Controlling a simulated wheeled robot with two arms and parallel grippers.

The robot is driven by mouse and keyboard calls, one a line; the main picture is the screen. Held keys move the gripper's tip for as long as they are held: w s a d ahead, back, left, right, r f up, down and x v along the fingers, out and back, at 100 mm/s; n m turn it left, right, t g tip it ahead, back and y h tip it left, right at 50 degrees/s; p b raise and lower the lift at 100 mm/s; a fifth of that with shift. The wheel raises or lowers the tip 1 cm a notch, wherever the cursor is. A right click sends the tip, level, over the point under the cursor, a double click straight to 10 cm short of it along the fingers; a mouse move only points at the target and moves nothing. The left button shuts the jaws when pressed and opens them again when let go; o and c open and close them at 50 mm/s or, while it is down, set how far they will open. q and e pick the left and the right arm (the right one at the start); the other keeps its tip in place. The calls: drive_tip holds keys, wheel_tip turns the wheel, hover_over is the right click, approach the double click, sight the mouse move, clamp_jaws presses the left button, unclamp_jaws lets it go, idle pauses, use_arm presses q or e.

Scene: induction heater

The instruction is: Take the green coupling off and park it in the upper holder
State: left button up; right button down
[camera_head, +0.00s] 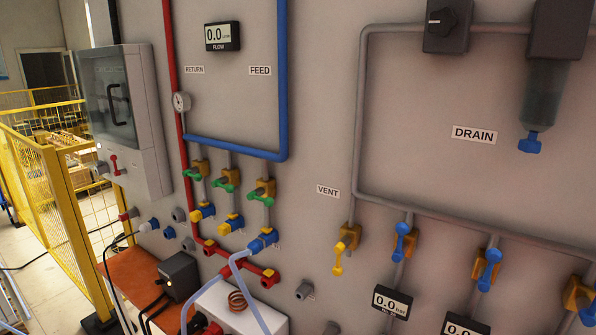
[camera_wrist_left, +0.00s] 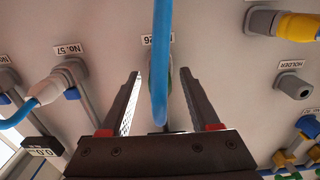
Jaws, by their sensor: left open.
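In the left wrist view, which is upside down, my left gripper (camera_wrist_left: 158,75) is open. Its two fingers stand on either side of a blue hose (camera_wrist_left: 161,55) that runs down the middle. A dull green piece, seemingly the green coupling (camera_wrist_left: 177,86), shows only as a sliver behind the hose, between the fingers. I cannot tell whether the fingers touch it. A grey stub, the holder (camera_wrist_left: 293,87), labelled HOLDER, is bare at the right. Neither gripper shows in the head view, and I cannot make out the green coupling there.
In the wrist view, a white coupling (camera_wrist_left: 46,89) with a blue hose sits at No. 57, and a yellow coupling (camera_wrist_left: 298,27) sits on a grey stub. In the head view, green-handled valves (camera_head: 227,181), a white box (camera_head: 235,305) and a yellow fence (camera_head: 45,170) stand left of centre.

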use_arm(q)
drive_tip(key=shift+c, duration=0.3)
clamp_jaws()
idle(1.0)
idle(0.4)
drive_tip(key=shift+s+a, duration=0.4)
drive_tip(key=shift+s, duration=0.15)
drive_tip(key=shift+v, duration=2.35)
